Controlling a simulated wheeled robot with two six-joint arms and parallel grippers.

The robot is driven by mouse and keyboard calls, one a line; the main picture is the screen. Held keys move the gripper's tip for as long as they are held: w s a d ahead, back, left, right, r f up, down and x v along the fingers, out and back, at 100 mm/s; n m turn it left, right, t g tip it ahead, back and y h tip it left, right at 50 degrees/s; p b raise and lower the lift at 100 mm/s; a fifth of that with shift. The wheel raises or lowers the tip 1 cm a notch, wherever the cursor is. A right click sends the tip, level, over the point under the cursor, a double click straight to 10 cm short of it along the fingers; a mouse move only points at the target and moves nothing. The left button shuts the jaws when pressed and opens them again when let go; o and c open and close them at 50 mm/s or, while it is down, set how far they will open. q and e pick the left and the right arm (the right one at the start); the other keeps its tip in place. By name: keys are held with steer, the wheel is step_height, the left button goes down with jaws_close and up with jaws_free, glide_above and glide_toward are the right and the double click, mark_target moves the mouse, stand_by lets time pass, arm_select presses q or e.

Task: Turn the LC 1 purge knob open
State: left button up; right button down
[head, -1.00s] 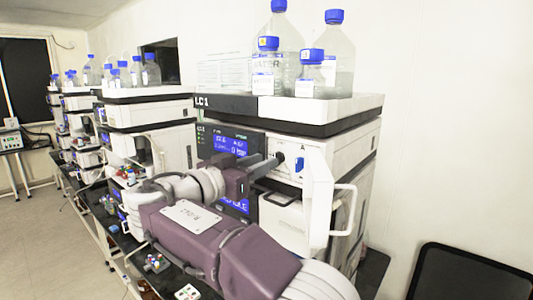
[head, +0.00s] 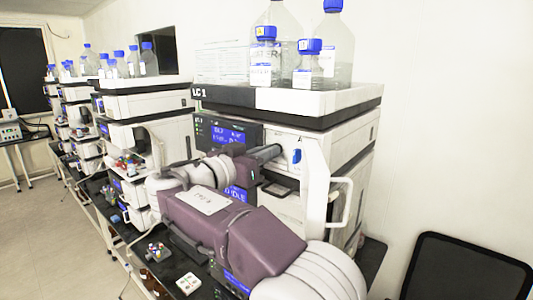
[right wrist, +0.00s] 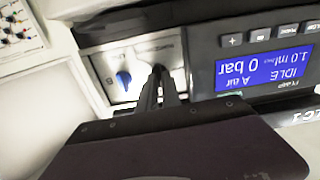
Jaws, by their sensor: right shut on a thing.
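The LC 1 stack (head: 285,100) stands in the middle of the head view, its label on the upper left front edge. My right gripper (head: 274,151) reaches its pump panel from the left. In the right wrist view its dark fingers (right wrist: 161,84) are shut on the black purge knob (right wrist: 158,72), which they mostly hide, so its angle cannot be read. A blue selector knob (right wrist: 123,80) is beside it on the same pale plate, apart from the fingers. The pump display (right wrist: 264,68) reads IDLE and 0 bar, upside down there. My left gripper is not in view.
A white open door with a handle (head: 340,203) sticks out just right of the panel. Solvent bottles (head: 338,45) with blue caps stand on top. More instrument stacks (head: 150,105) line the bench to the left. A black chair (head: 468,268) is at the lower right.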

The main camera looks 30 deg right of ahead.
steer(key=n+b, duration=0.1)
steer(key=n, duration=0.2)
steer(key=shift+f+b, duration=0.1)
steer(key=shift+b, duration=0.25)
steer(key=shift+w+n+p, duration=0.15)
steer(key=shift+n+p, duration=0.25)
steer(key=shift+n, duration=7)
steer(key=c, duration=1.5)
jaws_free()
steer(key=shift+d, duration=0.1)
steer(key=shift+c, duration=0.2)
steer(key=shift+d, duration=0.25)
steer(key=b+v, duration=0.1)
steer(key=v, duration=0.8)
steer(key=shift+b, duration=0.4)
